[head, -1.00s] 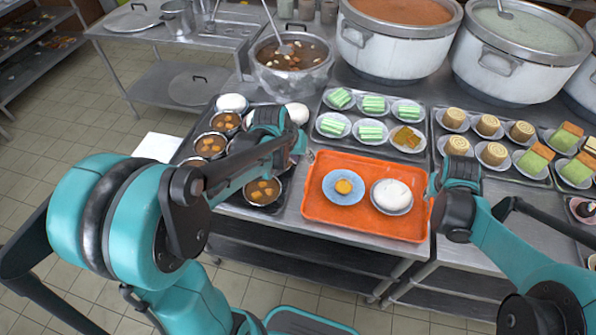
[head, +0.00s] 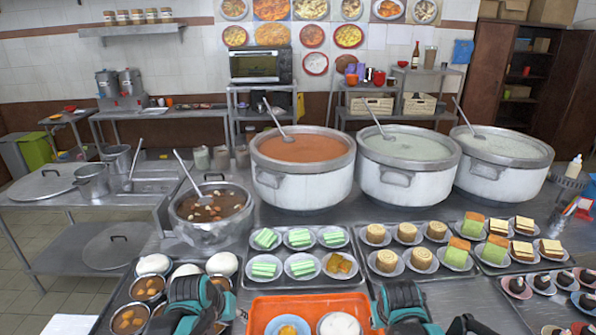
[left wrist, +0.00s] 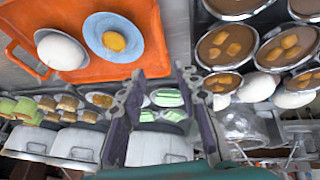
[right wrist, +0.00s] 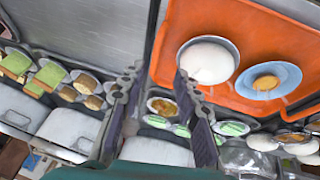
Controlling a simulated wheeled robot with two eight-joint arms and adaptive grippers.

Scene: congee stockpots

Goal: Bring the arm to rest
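My left gripper (head: 205,300) is at the lower edge of the head view, beside the left edge of the orange tray (head: 262,304), over the bowl area. In the left wrist view its fingers (left wrist: 157,82) stand apart with nothing between them. My right gripper (head: 402,298) is by the tray's right edge. In the right wrist view its fingers (right wrist: 157,80) are apart and empty. On the tray are a blue plate (left wrist: 98,26) with a small yellow-orange item and a plate with a white bun (right wrist: 206,62). My arms are mostly out of the head view.
Trays of green cakes (head: 302,238), rolls (head: 407,232) and layered cakes (head: 497,249) cover the counter. A dark tray holds soup bowls (head: 148,287) and white buns. Behind stand a small stockpot (head: 210,215) and three large pots (head: 302,165), with ladles sticking up.

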